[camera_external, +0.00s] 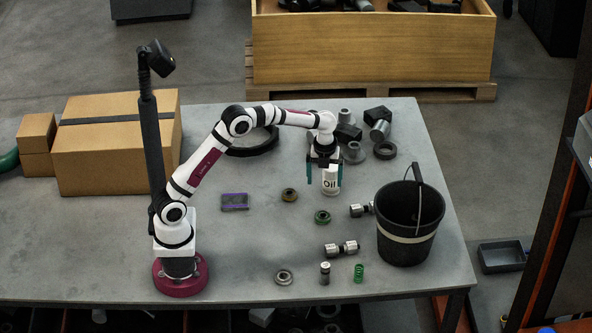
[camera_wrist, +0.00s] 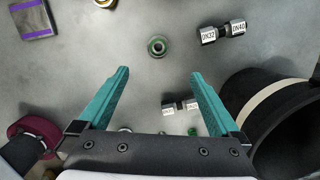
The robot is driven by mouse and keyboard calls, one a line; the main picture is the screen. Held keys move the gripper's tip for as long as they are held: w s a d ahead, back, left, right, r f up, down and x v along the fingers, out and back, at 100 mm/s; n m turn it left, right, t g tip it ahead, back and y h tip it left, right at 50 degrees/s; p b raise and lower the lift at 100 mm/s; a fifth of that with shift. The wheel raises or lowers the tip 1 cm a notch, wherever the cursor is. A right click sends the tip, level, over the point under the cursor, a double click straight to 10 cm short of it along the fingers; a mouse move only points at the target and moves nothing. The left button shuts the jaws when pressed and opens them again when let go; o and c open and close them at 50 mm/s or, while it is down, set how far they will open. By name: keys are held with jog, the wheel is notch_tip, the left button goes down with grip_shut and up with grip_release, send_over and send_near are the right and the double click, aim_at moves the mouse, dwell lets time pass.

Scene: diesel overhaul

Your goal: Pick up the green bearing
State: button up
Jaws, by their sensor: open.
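The green bearing (camera_external: 322,217) lies flat on the grey table, left of the black bucket and among small parts. In the wrist view the green bearing (camera_wrist: 157,46) sits just beyond the fingertips, about centred between them, with its dark central hole visible. My gripper (camera_external: 324,182) is above the table, higher than the bearing and apart from it. In the wrist view my gripper's teal fingers (camera_wrist: 159,74) are spread wide with nothing between them. In the external view a white Oil container (camera_external: 331,181) overlaps the fingers; its depth relative to them is hard to tell.
The black bucket (camera_external: 405,222) with a raised handle stands close on the right. Metal fittings (camera_external: 341,249), a green spring (camera_external: 358,272) and a brass-coloured ring (camera_external: 289,195) lie around the bearing. A purple-edged block (camera_external: 235,202) is left. Clear table surrounds the bearing closely.

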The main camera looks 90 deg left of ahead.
aim_at(323, 215)
jog(key=f, duration=0.5)
jog(key=a+f, duration=0.1)
jog(key=f, duration=0.9)
jog(key=shift+a+f, duration=0.2)
jog(key=shift+a, duration=0.2)
grip_shut()
